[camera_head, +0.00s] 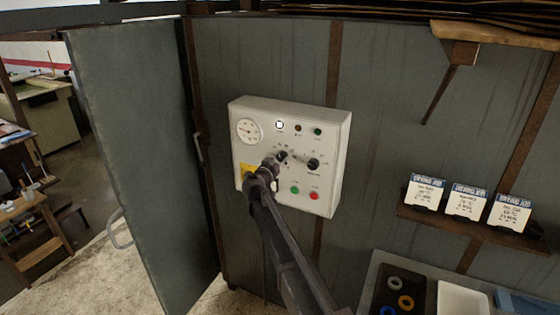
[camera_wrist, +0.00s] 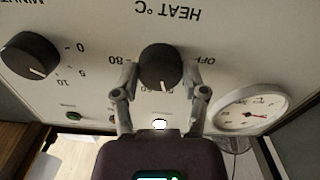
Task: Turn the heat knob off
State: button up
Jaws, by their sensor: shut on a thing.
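The heat knob (camera_wrist: 161,66) is a round black knob with a white pointer line, on a pale control panel. In the wrist view the panel is upside down, with "HEAT °C" above the knob, "OFF" to its right and "80" to its left. The pointer faces down in that picture, between those two marks and away from "OFF". My gripper (camera_wrist: 161,72) has one finger on each side of the knob and is shut on it. In the head view my gripper (camera_head: 276,160) reaches the panel and partly covers the heat knob (camera_head: 282,156).
The control box (camera_head: 332,190) also carries a minutes knob (camera_head: 313,164), a round gauge (camera_head: 249,131), a green button (camera_head: 295,190) and a red button (camera_head: 314,195) close by. An open metal door (camera_head: 135,150) stands at left. A shelf with cards (camera_head: 465,203) is at right.

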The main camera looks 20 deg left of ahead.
jog(key=shift+n, duration=0.4)
jog(key=n, duration=1.1)
jog(key=shift+r+n, duration=0.1)
jog(key=shift+n, duration=1.9)
jog(key=o, duration=1.2)
jog(key=shift+w, duration=0.1)
jog(key=shift+c, duration=0.2)
